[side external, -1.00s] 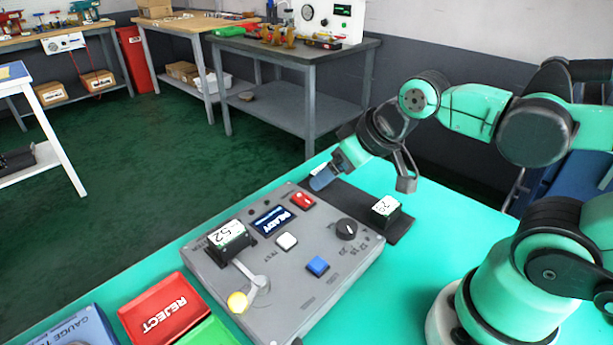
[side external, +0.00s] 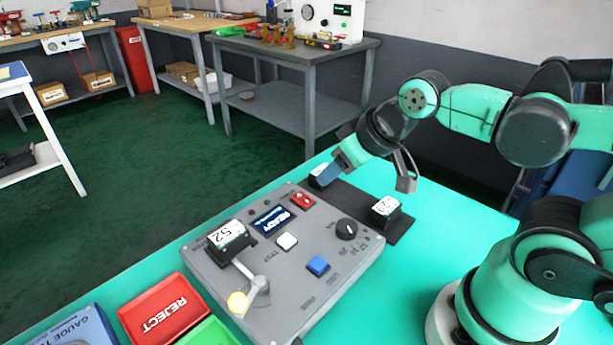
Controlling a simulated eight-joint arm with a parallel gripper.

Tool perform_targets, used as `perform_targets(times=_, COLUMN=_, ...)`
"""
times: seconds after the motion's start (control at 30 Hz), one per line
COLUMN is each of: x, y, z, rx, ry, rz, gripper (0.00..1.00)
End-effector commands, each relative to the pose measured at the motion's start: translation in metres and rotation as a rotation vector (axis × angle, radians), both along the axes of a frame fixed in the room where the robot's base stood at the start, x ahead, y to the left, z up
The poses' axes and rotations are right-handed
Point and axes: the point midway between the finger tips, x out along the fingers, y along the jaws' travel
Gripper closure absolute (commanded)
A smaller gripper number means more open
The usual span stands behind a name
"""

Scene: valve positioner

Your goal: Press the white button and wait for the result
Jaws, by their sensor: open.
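The white button (side external: 287,241) sits near the middle of the grey control box (side external: 330,292), below the blue display (side external: 271,220) that reads READY. Nothing covers the button.
The box also carries a red switch (side external: 303,200), a black knob (side external: 347,229) and a blue button (side external: 318,265). A numbered block (side external: 386,208) stands on a dark strip (side external: 353,204) behind. A red REJECT tray (side external: 165,308) lies left, beside a green tray (side external: 210,334).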

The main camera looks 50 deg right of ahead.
Motion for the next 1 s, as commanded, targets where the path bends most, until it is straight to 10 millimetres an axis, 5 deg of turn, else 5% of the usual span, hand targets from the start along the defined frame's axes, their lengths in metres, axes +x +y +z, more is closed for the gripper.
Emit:
perform_targets(times=0.03, x=0.0000, y=0.0000, z=0.0000, rx=0.000, ry=0.000, rz=0.000, gripper=0.76)
perform_targets(times=0.13, x=0.0000, y=0.0000, z=0.0000, rx=0.000, ry=0.000, rz=0.000, gripper=1.00)
perform_targets(times=1.0, x=0.0000, y=0.0000, z=0.0000, rx=0.000, ry=0.000, rz=0.000, gripper=1.00)
